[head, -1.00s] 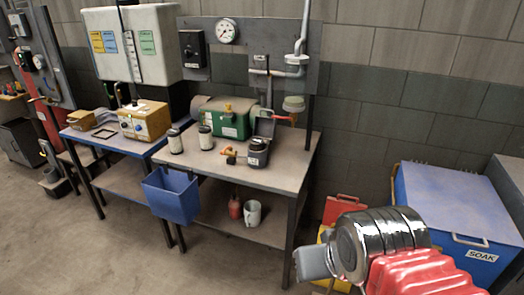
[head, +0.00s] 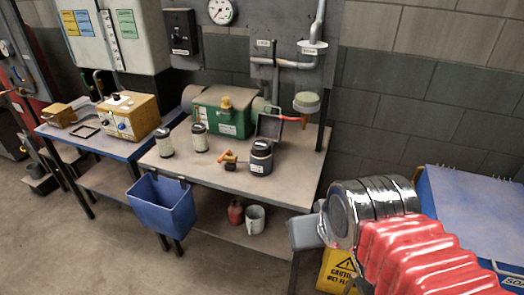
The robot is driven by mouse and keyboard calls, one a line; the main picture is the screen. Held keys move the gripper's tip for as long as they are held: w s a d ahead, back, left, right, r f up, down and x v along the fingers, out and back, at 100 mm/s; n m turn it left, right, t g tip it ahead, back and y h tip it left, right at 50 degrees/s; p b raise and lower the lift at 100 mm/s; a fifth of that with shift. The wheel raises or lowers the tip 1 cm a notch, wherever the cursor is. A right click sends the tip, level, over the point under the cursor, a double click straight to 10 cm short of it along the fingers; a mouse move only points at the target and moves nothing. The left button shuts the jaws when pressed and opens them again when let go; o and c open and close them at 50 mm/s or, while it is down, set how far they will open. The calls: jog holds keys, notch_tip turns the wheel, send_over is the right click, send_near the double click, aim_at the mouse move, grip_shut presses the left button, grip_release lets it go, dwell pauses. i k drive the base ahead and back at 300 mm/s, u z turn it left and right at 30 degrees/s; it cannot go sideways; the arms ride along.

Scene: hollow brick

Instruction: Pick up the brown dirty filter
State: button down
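Two small cylindrical filters with dark caps stand upright on the workbench. The left filter (head: 165,142) has a pale cream body. The right filter (head: 200,138) looks slightly more tan, but I cannot surely tell either as the brown dirty one. A dark lidded jar (head: 261,158) stands further right, with a small orange-brown fitting (head: 232,160) beside it. A green housing (head: 222,113) sits behind them. My gripper (head: 303,232) is in front of the bench's right end, low and apart from the filters. I see it from the side, so its opening is hidden.
A blue bin (head: 163,204) hangs at the workbench (head: 215,178) front. A yellow caution sign (head: 339,273) and a blue soak tank (head: 472,215) are at the right. A yellow-brown device (head: 125,117) stands on the left table. The floor at front left is clear.

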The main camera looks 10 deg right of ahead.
aim_at(260, 148)
jog(key=z, duration=0.05)
jog(key=i, duration=0.1)
jog(key=u, duration=0.05)
jog(key=k, duration=0.7)
jog(key=u, duration=0.2)
jog(key=i, duration=0.35)
jog(key=u, duration=0.85)
jog(key=i, duration=1.35)
jog(key=z, duration=0.5)
jog(key=i, duration=0.45)
jog(key=z, duration=0.35)
